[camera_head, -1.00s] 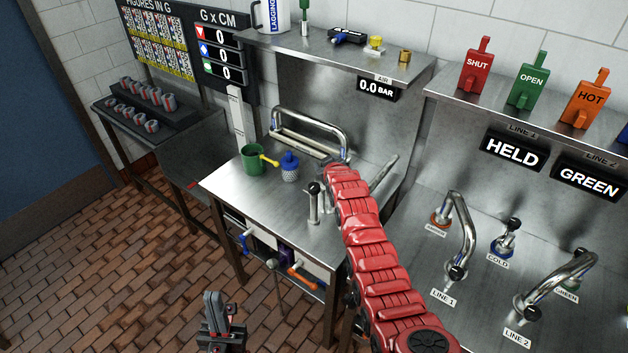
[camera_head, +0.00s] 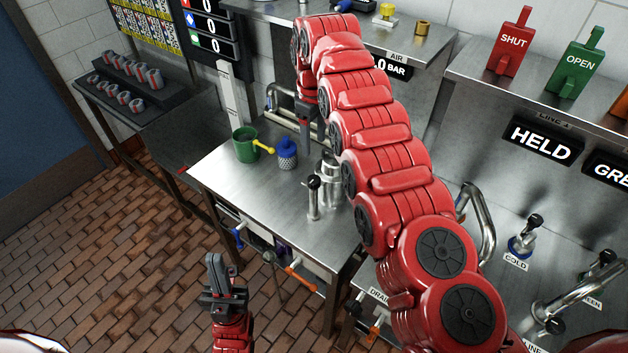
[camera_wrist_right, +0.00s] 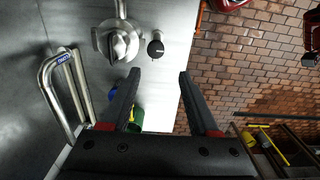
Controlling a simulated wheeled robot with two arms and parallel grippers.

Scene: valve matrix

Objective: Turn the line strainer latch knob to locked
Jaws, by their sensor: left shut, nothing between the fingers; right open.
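A grey metal fitting that looks like the line strainer (camera_head: 329,172) stands on the steel bench, partly hidden by my right arm. In the right wrist view a ridged metal knob (camera_wrist_right: 122,46) sits on its round top; I cannot read its locked mark. A black-tipped post (camera_head: 313,184) stands beside it, and its black tip shows in the right wrist view (camera_wrist_right: 155,48). My right gripper (camera_wrist_right: 159,74) is open and empty, with the knob beyond the left fingertip, apart from it. My left gripper (camera_head: 217,262) is shut and empty, low in front of the bench.
A bent metal pipe handle (camera_wrist_right: 62,90) is at the back. Coloured levers (camera_head: 300,278) hang at the bench's front edge.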

